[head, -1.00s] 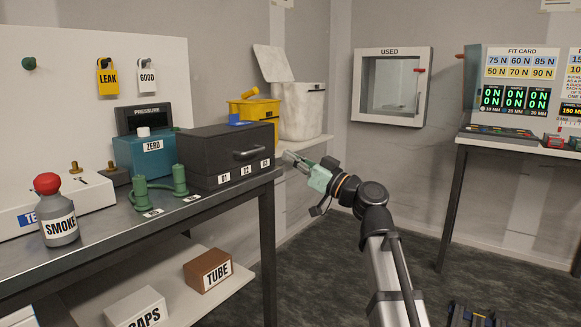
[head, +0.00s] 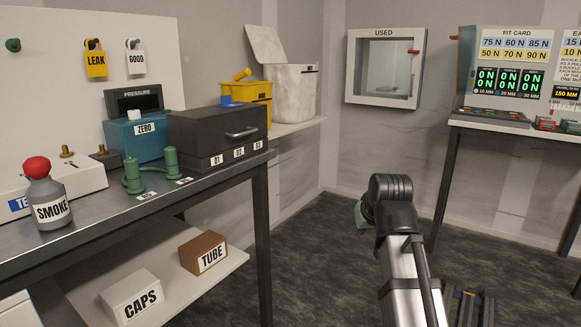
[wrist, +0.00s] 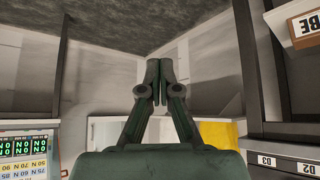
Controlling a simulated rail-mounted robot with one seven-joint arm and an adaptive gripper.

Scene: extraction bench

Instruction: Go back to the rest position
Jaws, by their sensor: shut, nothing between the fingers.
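My gripper (wrist: 159,85) shows in the wrist view with its two green fingers together and nothing between them. In the head view only a bit of its green body (head: 361,214) shows, at the left of my arm; the fingers are hidden behind the arm there. It is in open space over the floor, to the right of the bench and clear of it.
The dark bench (head: 90,222) on the left holds a grey drawer case (head: 190,135) and a smoke bottle (head: 46,198). A yellow bin (head: 248,93) stands behind. The USED cabinet (head: 385,65) is on the wall. A table with a fit card (head: 511,65) stands right. The floor between is free.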

